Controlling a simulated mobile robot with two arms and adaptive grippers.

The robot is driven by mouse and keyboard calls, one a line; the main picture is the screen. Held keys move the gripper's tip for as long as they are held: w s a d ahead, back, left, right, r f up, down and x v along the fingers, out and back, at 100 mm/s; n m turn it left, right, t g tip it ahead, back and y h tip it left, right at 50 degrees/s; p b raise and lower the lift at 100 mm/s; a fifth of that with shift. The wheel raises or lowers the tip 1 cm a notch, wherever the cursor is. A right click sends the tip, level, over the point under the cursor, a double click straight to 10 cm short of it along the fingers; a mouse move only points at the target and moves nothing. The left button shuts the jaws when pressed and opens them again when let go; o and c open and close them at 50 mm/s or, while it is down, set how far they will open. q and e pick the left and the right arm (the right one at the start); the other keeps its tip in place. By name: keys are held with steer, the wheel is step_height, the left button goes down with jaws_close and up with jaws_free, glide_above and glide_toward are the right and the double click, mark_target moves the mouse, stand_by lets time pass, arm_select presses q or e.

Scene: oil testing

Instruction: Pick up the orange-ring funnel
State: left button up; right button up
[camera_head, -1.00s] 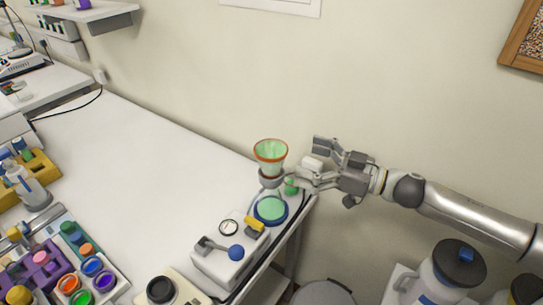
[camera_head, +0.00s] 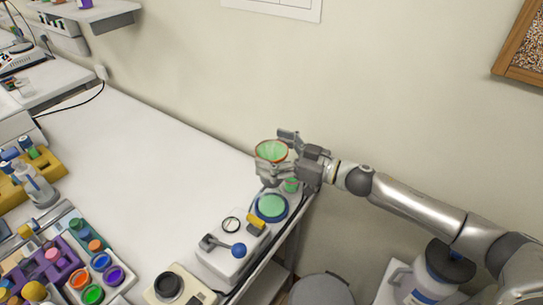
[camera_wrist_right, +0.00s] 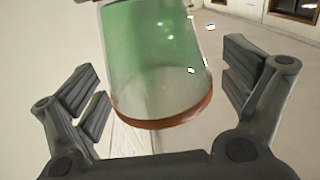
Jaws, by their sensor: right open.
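The orange-ring funnel (camera_head: 271,151) stands upright at the far right corner of the white table, above a green-and-blue round part. It has an orange rim and a pale green inside. My right gripper (camera_head: 283,154) has its fingers around the funnel's cup from the right. In the right wrist view the funnel (camera_wrist_right: 155,65) lies between the two open fingers of the right gripper (camera_wrist_right: 165,90), with a gap on each side. The funnel's lower part is partly hidden by a finger in the head view. My left gripper is not in view.
A white device with a blue-knobbed lever (camera_head: 228,252) and a green-topped blue disc (camera_head: 270,207) stand close in front of the funnel. A black-topped unit (camera_head: 168,286) sits nearer. The table's middle (camera_head: 130,170) is clear. Colourful caps and bottles fill the left side.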

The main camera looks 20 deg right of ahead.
steer(key=shift+w+a, duration=0.1)
steer(key=shift+a, duration=0.05)
steer(key=c, duration=1.2)
steer(key=shift+o, duration=0.2)
steer(key=shift+r, duration=0.1)
